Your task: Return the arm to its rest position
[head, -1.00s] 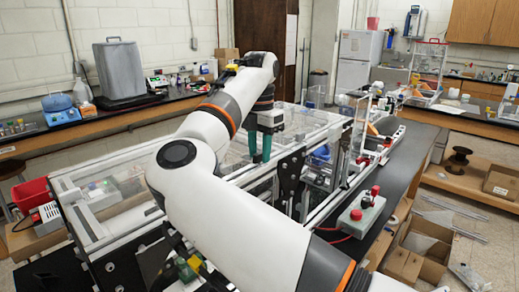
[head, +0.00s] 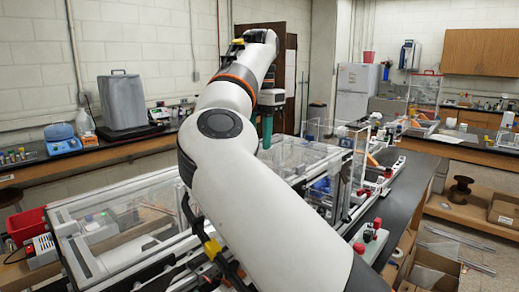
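My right arm, white with black and orange bands, comes in from the lower right and reaches up across the middle of the head view. Its gripper (head: 267,132) points down at the far end, above the clear-panelled extrusion frame (head: 110,205). Its teal fingers show edge-on and partly behind the arm, so I cannot tell whether they are open or shut. No held thing shows at the fingertips. My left gripper is not in view.
The frame with clear panels and metal rails stands under and around the arm. A control box with red buttons (head: 370,240) sits on the black bench edge at right. A red bin (head: 27,225) is at far left. Open air lies above the frame.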

